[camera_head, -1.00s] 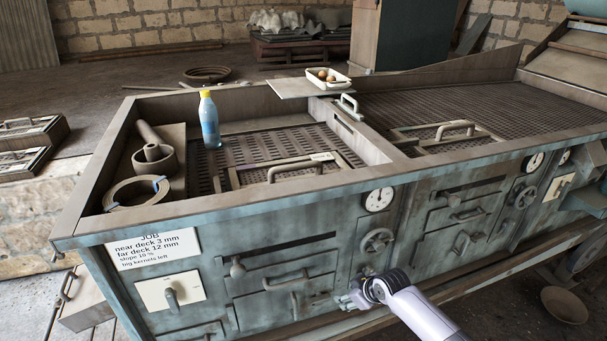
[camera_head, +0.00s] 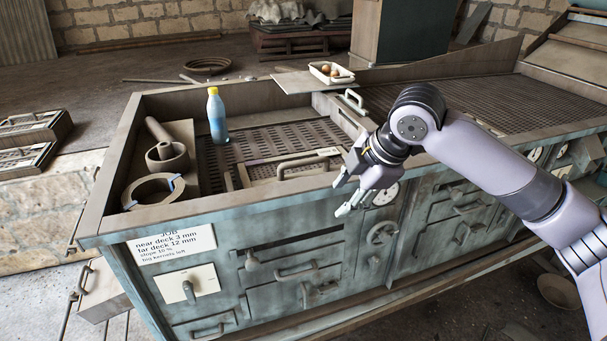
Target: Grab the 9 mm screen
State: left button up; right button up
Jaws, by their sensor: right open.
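Framed screens with handles and small labels show, but the labels are too small to read, so I cannot tell which is the 9 mm screen. Two screens lie one above the other at the left, an upper screen (camera_head: 28,130) and a lower screen (camera_head: 20,160). Another handled screen (camera_head: 290,168) lies in the near deck of the machine. My right gripper (camera_head: 341,197) is open and empty, in front of the machine's front edge, to the right of the near deck's screen. My left gripper is not in view.
A blue bottle with a yellow cap (camera_head: 217,116) stands in the near deck. A tape-like ring (camera_head: 152,191) and a cylinder part (camera_head: 167,157) lie in the left compartment. A white tray (camera_head: 331,73) sits on a board at the back. A job sign (camera_head: 172,243) is on the front.

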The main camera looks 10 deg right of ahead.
aim_at(257, 173)
jog(key=i, duration=0.95)
